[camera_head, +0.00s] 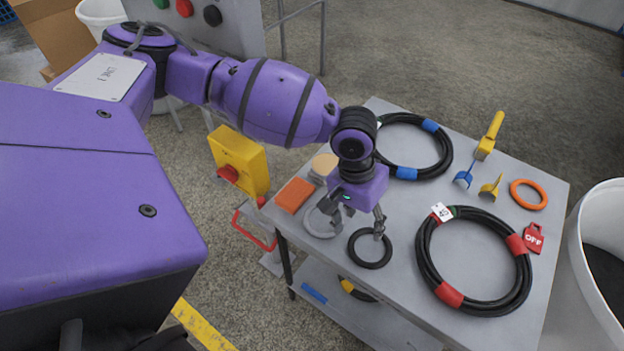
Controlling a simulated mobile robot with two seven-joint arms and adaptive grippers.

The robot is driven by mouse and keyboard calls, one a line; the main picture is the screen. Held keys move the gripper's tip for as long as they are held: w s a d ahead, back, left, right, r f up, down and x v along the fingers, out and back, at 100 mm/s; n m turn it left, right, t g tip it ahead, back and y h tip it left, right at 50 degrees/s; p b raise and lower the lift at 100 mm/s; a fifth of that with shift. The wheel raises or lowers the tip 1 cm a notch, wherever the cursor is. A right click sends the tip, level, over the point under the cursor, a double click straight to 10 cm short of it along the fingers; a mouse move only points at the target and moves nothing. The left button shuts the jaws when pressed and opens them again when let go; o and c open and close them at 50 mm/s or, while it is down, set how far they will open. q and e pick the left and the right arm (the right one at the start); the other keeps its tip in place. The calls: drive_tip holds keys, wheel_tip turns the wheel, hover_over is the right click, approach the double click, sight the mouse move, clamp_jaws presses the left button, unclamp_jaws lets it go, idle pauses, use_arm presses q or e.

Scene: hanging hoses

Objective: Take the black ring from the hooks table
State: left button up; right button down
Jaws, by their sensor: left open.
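The black ring (370,264) lies flat on the grey hooks table (397,288), near its front left edge. My left gripper (358,228) is above the table with its fingers spread apart. One finger comes down over the far right part of the black ring. The other finger is over a grey ring (313,228) to the left of it. I cannot tell whether the finger touches the black ring. My right gripper does not show.
Two coiled black hoses, one with blue bands (407,173) and one with red bands (450,296), lie on the table. An orange ring (541,206), blue and yellow hooks (490,188), a red OFF tag (533,238) and an orange block (294,195) lie there too. A white bin (584,297) stands at right.

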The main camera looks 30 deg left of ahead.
sight(361, 243)
use_arm(q)
wheel_tip(361, 243, down, 4)
drive_tip(key=shift+d+f, duration=0.1)
drive_tip(key=shift+d, duration=0.05)
drive_tip(key=shift+w+d+f, duration=0.1)
drive_tip(key=shift+w+f, duration=0.05)
drive_tip(key=shift+f, duration=0.3)
drive_tip(key=c, duration=0.7)
clamp_jaws()
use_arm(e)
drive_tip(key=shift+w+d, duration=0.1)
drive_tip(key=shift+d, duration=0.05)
